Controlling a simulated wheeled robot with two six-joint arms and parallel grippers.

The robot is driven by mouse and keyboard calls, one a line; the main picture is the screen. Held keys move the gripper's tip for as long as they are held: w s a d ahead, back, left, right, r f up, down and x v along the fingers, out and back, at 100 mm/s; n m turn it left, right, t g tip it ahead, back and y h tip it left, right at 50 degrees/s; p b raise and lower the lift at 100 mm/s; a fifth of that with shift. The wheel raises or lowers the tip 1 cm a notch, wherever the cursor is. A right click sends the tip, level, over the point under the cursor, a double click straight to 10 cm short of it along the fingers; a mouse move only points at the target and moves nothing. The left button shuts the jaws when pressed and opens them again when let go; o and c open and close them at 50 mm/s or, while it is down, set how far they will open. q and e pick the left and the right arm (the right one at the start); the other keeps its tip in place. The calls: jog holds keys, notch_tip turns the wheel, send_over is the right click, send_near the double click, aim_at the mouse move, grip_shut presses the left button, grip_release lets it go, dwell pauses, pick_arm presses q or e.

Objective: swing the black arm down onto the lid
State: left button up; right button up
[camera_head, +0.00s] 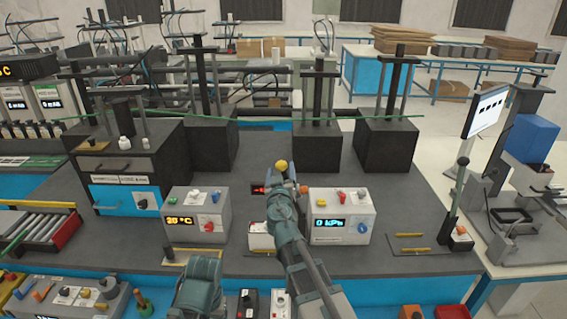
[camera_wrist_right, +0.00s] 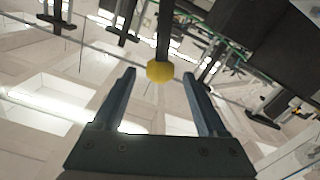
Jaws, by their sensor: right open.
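A yellow ball knob (camera_head: 281,166) shows just beyond my right gripper (camera_head: 283,183) in the head view. In the right wrist view the yellow knob (camera_wrist_right: 160,71) sits at the end of a black arm (camera_wrist_right: 163,35). My right gripper (camera_wrist_right: 158,78) is open there, with one finger on each side of the knob. A gap shows between the knob and both fingers. My right arm hides much of the device behind it in the head view, and I cannot make out the lid.
A white box with a blue kPa display (camera_head: 341,216) stands just right of my right arm. A grey box with a temperature display (camera_head: 196,215) stands to the left. Dark press-like stands (camera_head: 318,150) line the back. Some dark bench top (camera_head: 405,205) is clear at the right.

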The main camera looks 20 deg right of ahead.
jog(key=x, duration=0.4)
jog(key=shift+w, duration=0.3)
jog(key=shift+c, duration=0.3)
grip_shut()
dwell(0.9)
